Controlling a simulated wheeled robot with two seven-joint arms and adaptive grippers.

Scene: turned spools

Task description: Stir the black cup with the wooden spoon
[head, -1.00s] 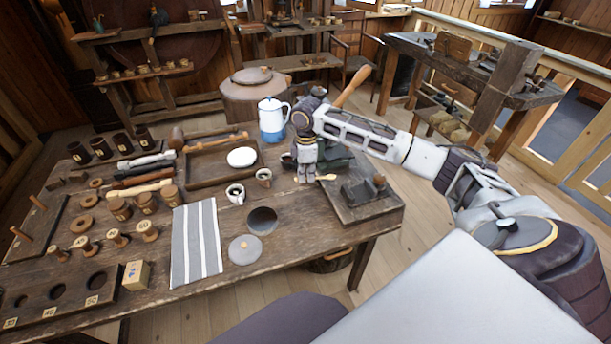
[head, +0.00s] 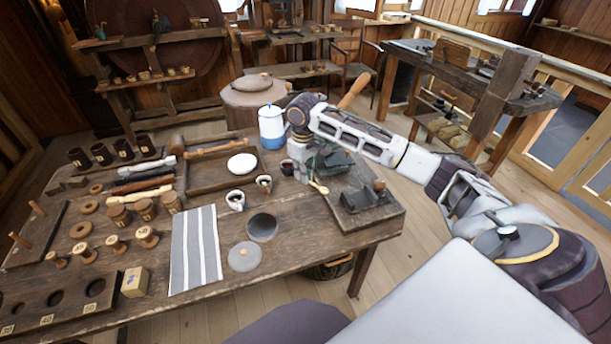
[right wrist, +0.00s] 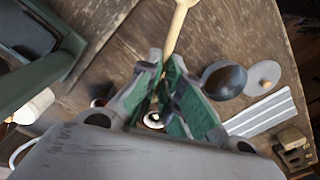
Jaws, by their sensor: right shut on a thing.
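My right gripper (head: 303,172) is shut on the wooden spoon (head: 318,187) and holds it over the right part of the table. In the right wrist view the light wooden spoon (right wrist: 177,30) runs up from between the fingers (right wrist: 160,88), its end cut off by the frame. A round dark vessel (head: 262,227), which looks like the black cup, stands on the table left of and nearer than the spoon. It also shows in the right wrist view (right wrist: 224,81), right of the fingers. The spoon is apart from it. My left gripper is out of view.
Two small cups, one white (head: 236,201) and another (head: 264,184), stand close left of the gripper. A blue-white pot (head: 272,127) stands behind. A grey lid (head: 244,254) and striped cloth (head: 195,250) lie in front. A dark tool board (head: 385,214) is at right.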

